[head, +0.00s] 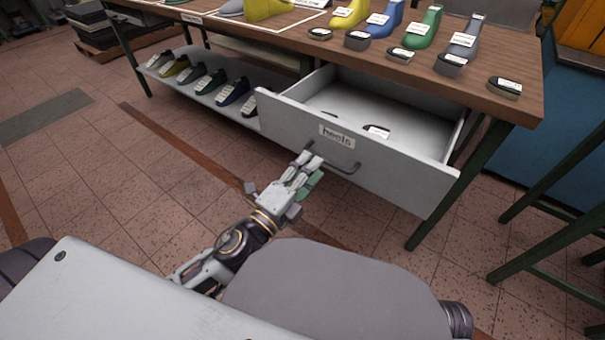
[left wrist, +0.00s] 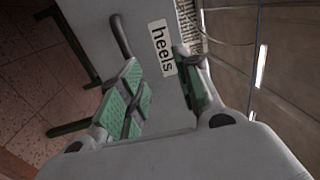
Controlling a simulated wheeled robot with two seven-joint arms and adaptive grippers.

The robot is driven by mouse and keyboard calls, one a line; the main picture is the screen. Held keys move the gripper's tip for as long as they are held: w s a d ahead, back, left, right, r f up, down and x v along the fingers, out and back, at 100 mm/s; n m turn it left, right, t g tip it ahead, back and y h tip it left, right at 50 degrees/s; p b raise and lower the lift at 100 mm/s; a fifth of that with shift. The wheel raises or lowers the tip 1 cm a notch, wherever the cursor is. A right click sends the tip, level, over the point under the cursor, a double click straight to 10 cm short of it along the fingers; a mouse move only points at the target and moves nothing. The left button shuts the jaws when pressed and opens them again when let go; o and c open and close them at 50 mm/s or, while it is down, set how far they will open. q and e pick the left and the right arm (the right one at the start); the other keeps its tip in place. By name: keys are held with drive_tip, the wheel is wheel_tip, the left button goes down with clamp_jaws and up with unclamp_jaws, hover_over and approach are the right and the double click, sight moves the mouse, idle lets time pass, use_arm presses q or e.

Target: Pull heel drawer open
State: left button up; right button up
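The grey heel drawer (head: 365,160) stands pulled out from under the bench in the head view, its inside showing. Its front carries a "heels" label (head: 337,135) and a dark bar handle (head: 350,170). My left gripper (head: 311,163) is at the drawer front, by the left part of the handle. In the left wrist view, the fingers of my left gripper (left wrist: 163,85) are spread apart, with the label (left wrist: 163,50) showing between them. The handle (left wrist: 121,36) runs behind one fingertip; contact cannot be told. My right gripper is not in view.
A dark labelled heel piece (head: 376,131) lies in the drawer. Coloured lasts, such as a green one (head: 424,28), and dark labelled pieces stand on the wooden bench top (head: 300,50). A lower shelf (head: 215,92) holds several shoes. A green stool frame (head: 550,240) stands at right.

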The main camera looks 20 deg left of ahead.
use_arm(q)
drive_tip(key=shift+p+v, duration=0.6)
drive_tip(key=shift+v, duration=0.5)
drive_tip(key=shift+w, duration=0.1)
